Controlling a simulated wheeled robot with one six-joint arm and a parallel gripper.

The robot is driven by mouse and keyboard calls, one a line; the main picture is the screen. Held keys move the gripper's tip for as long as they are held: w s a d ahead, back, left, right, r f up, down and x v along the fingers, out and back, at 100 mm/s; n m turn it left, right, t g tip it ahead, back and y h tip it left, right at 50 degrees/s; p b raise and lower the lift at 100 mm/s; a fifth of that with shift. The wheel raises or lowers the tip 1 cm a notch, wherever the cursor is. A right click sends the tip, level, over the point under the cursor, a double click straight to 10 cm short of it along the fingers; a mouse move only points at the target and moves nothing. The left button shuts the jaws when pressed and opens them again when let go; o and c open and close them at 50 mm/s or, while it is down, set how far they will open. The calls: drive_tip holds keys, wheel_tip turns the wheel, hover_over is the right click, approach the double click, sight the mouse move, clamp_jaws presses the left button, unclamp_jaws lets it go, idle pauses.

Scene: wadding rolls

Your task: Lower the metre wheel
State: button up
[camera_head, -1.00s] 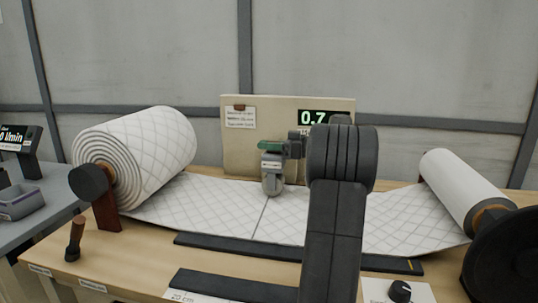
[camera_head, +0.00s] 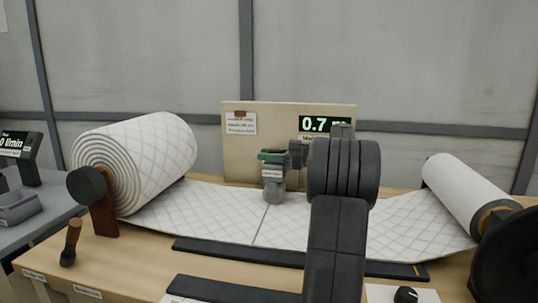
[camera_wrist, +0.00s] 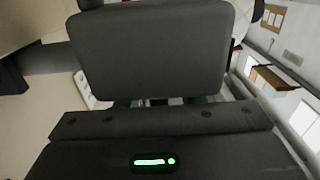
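The metre wheel (camera_head: 274,190) is a small grey wheel under a green-topped, labelled holder (camera_head: 272,157). It is over the quilted wadding (camera_head: 205,207), close to its dark cross seam; I cannot tell whether it touches the cloth. My dark arm stands just right of it in the head view, and a dark part reaches from the arm's side to the holder. My gripper (camera_wrist: 155,101) fills much of the wrist view, with a bit of green showing behind it. Its fingertips are hidden, so its grip on the holder is unclear.
A large wadding roll (camera_head: 135,165) stands left and a thinner white roll (camera_head: 463,195) right. A board behind carries a display (camera_head: 322,124) reading 0.7. A dark bar (camera_head: 235,251) runs along the front of the wadding. A brown-handled lever (camera_head: 71,240) is at front left.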

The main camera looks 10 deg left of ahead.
drive_tip(key=shift+r, duration=0.1)
drive_tip(key=d+p, duration=0.1)
drive_tip(key=d, duration=1.3)
drive_tip(key=shift+p, duration=0.3)
drive_tip(key=shift+a, duration=0.15)
drive_tip(key=a+b, duration=0.1)
drive_tip(key=a, duration=1.2)
drive_tip(key=shift+a+b, duration=0.3)
drive_tip(key=shift+a, duration=0.05)
